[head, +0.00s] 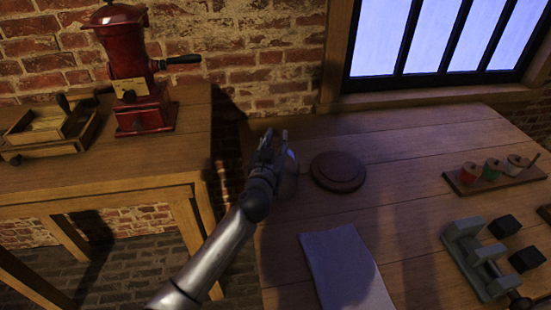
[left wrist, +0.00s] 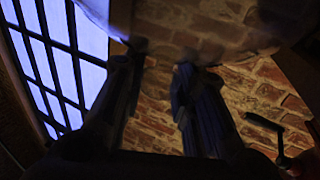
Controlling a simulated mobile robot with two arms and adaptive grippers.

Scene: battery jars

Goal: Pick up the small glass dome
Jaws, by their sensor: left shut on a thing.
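The small glass dome (head: 290,172) is faint and see-through in the head view, just right of my left gripper (head: 270,142), near the table's left end. In the left wrist view a pale, clear shape, the dome (left wrist: 190,35), spans the top of the picture at the fingertips. My left gripper (left wrist: 160,65) is shut on it, with the fingers apart by the width of what they hold. I cannot tell whether the dome touches the table. My right gripper is not in view.
A dark round wooden base (head: 338,172) lies right of the dome. A pale cloth (head: 345,270) lies in front. A rack of coloured spools (head: 495,172) and a grey-green vise (head: 472,255) are at right. A red grinder (head: 140,80) stands on the left table.

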